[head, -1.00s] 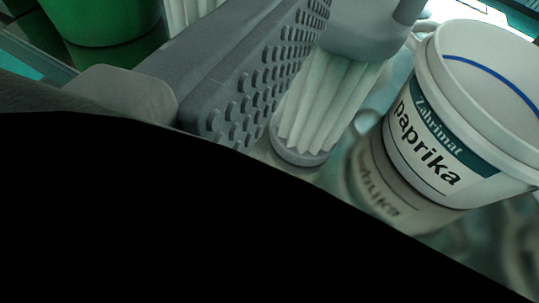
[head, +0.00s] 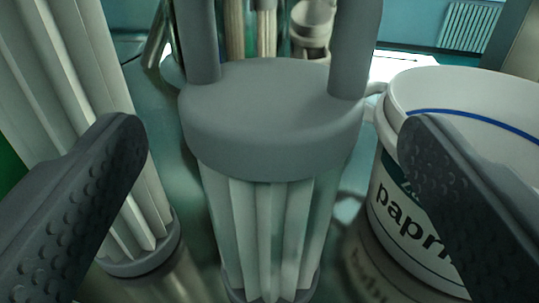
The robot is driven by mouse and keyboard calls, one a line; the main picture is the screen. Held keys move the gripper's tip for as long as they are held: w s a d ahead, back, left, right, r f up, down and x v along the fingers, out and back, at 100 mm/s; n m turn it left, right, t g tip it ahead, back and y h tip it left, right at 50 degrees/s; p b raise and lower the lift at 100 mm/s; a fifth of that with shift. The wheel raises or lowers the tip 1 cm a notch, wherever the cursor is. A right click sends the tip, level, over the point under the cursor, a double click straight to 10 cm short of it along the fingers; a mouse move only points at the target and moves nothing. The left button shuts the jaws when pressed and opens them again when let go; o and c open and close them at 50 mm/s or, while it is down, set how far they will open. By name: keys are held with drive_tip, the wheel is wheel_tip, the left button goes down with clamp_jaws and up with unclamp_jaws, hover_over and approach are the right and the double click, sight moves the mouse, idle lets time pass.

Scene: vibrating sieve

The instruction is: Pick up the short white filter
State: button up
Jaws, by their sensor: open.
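The short white filter (head: 268,235) stands upright in the middle of the head view, with white pleats under a wide grey cap (head: 270,125) that has two upright grey posts. My gripper (head: 270,140) is open, with one dark, studded finger on each side of the filter. The filter is between the fingers in the picture; I see no contact, and gaps show on both sides. The filter's lower end is near the bottom edge of the view.
A taller white pleated filter (head: 75,110) stands close on the left, partly behind the left finger. A white paprika bucket (head: 395,225) stands close on the right, partly behind the right finger. The surface is shiny. Several items and a radiator (head: 468,25) are behind.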

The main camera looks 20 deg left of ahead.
drive_tip(key=shift+f+x, duration=0.15)
drive_tip(key=shift+x, duration=1.2)
drive_tip(key=shift+f+x, duration=0.15)
drive_tip(key=shift+x, duration=1.2)
drive_tip(key=c, duration=1.1)
drive_tip(key=shift+c, duration=0.2)
drive_tip(key=shift+r, duration=0.1)
